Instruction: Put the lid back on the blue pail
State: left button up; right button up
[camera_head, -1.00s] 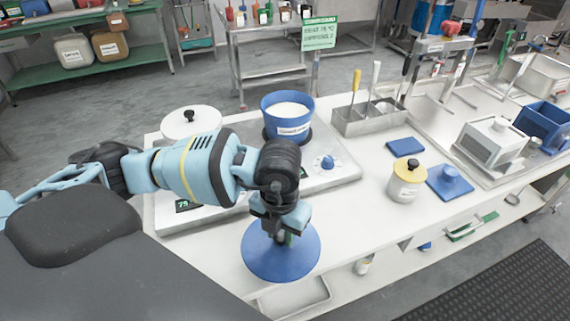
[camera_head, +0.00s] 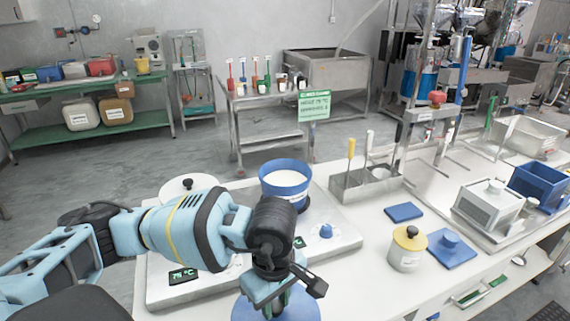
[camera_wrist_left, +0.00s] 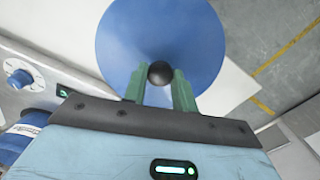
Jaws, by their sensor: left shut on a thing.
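The blue pail (camera_head: 286,182) stands upright with its top open and a white content showing, near the back of the white heating unit. The round blue lid (camera_head: 307,303) is cut off by the bottom edge of the head view. In the left wrist view the lid (camera_wrist_left: 160,35) fills the upper middle. My left gripper (camera_wrist_left: 159,78) is shut on the lid's dark round knob, with a green finger on each side. In the head view the gripper (camera_head: 278,296) hides part of the lid. The pail also shows in the left wrist view (camera_wrist_left: 15,142). My right gripper is not in view.
The heating unit (camera_head: 335,246) has a blue dial (camera_head: 326,231). A white lidded pot (camera_head: 182,184) stands left of the pail, partly behind my left arm. A metal utensil bin (camera_head: 366,188) and a yellow-lidded jar (camera_head: 407,250) stand to the right.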

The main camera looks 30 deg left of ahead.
pick_arm(q)
jog(key=m, duration=0.4)
jog(key=shift+s+r, duration=0.1)
jog(key=shift+r, duration=0.3)
jog(key=m, duration=0.4)
jog(key=shift+s+r, duration=0.1)
jog(key=shift+r, duration=0.2)
jog(key=m, duration=0.3)
jog(key=r+m, duration=0.1)
jog(key=m, duration=0.2)
jog(key=shift+s, duration=0.2)
jog(key=shift+a, duration=0.15)
